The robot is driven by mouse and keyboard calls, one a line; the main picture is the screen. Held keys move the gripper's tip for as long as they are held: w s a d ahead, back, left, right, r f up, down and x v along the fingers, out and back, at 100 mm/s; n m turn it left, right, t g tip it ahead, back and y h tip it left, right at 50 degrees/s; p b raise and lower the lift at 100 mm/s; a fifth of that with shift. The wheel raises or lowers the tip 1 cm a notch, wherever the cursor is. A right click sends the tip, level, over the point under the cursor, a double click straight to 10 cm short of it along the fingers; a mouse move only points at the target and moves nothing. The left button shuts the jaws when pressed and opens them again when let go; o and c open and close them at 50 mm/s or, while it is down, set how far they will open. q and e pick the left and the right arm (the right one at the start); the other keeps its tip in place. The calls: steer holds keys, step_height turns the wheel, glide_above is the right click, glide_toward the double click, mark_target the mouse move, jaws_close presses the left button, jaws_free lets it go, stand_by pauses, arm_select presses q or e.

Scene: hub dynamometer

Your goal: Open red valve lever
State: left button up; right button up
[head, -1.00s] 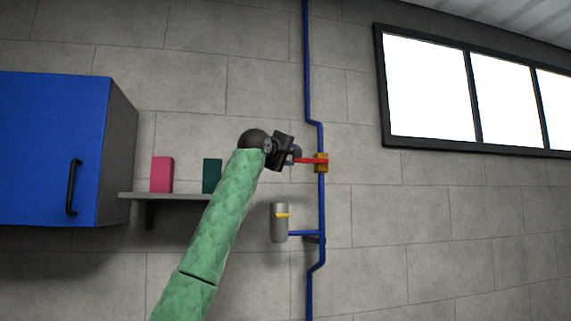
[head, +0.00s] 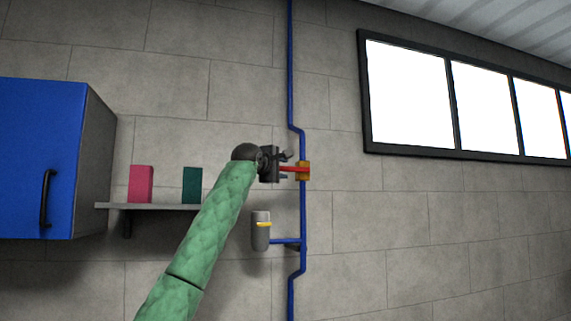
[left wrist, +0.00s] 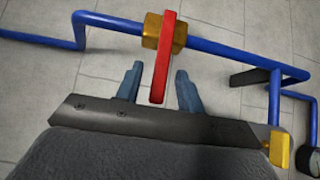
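The red valve lever (head: 290,169) sticks out to the left from a yellow-brass valve body (head: 304,171) on the blue wall pipe. In the left wrist view the red lever (left wrist: 161,62) reaches from the brass body (left wrist: 155,32) down between the fingers. My left gripper (head: 284,167) is at the lever's free end, and in the left wrist view the gripper (left wrist: 157,85) is open, one finger on each side of the lever with gaps. The right gripper is not in view.
A blue pipe (head: 291,70) runs up the wall. A shelf (head: 160,207) holds a pink box (head: 141,184) and a green box (head: 192,185). A blue cabinet (head: 38,150) hangs at left.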

arm_select(q)
steer(key=shift+p+x, duration=0.6)
steer(key=shift+x, duration=0.75)
steer(key=shift+f, duration=0.1)
steer(key=shift+c, duration=0.5)
jaws_close()
